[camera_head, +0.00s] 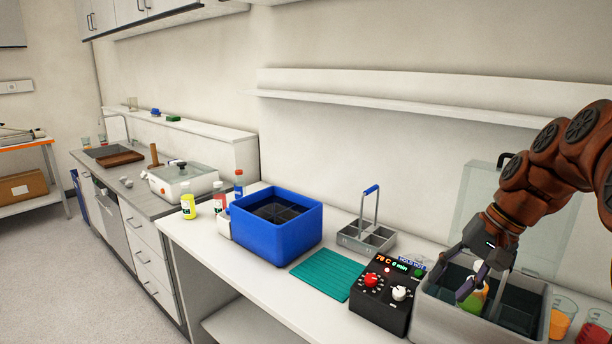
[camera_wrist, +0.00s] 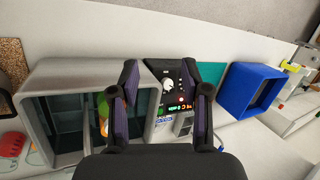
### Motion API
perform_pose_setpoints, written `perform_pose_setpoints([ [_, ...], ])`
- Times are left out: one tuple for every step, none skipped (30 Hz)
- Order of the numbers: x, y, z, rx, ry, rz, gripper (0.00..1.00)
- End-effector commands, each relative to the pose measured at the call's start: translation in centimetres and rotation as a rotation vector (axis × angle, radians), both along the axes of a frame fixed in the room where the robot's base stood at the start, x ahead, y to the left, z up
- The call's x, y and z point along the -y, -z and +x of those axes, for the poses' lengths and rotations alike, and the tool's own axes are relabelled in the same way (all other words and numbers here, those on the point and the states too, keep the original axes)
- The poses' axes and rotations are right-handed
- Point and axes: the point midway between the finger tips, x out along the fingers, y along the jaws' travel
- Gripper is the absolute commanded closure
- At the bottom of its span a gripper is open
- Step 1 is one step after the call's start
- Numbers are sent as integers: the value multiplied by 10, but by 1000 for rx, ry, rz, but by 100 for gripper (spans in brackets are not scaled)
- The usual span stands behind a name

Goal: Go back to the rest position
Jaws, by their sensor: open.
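My gripper (camera_head: 474,280) is open and sits at the right, over the grey bath (camera_head: 436,306) with dark compartments. A yellow-green and orange item (camera_head: 473,302) stands in the bath just below the fingers, partly hidden by them. In the wrist view my gripper (camera_wrist: 160,72) shows its two purple-padded fingers spread apart with nothing between them. The same item (camera_wrist: 103,106) shows beside the left finger, inside the bath (camera_wrist: 90,70). I cannot tell whether the finger touches it.
A black control box (camera_head: 383,294) with dials adjoins the bath. A teal mat (camera_head: 328,274), metal carrier (camera_head: 366,237) and blue bin (camera_head: 277,234) stand left. Cups of orange (camera_head: 562,318) and red liquid (camera_head: 594,328) stand right. A wall shelf (camera_head: 400,103) runs behind.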

Motion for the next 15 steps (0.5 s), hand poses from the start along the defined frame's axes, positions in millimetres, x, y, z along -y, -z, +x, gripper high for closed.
perform_pose_setpoints([
  [-15,5,-14,-13,-30,-16,53],
  [-21,10,-20,-20,-44,-29,53],
  [-30,16,-30,-30,-63,-45,53],
  [-36,20,-38,-36,-77,-57,53],
  [-41,24,-46,-43,-92,-71,53],
  [-49,31,-58,-57,-114,-86,53],
  [-53,35,-66,-63,-128,-100,53],
  [-57,40,-74,-67,-143,-115,53],
  [-63,47,-86,-75,-164,-133,53],
  [-66,51,-94,-82,-178,-147,53],
  [-70,56,-103,-88,-194,-161,53],
  [-74,63,-116,-96,-216,-178,53],
  [-76,67,-125,-100,-231,-193,53],
  [-79,73,-134,-105,-248,-206,53],
  [-81,80,-146,-111,-269,-225,53],
])
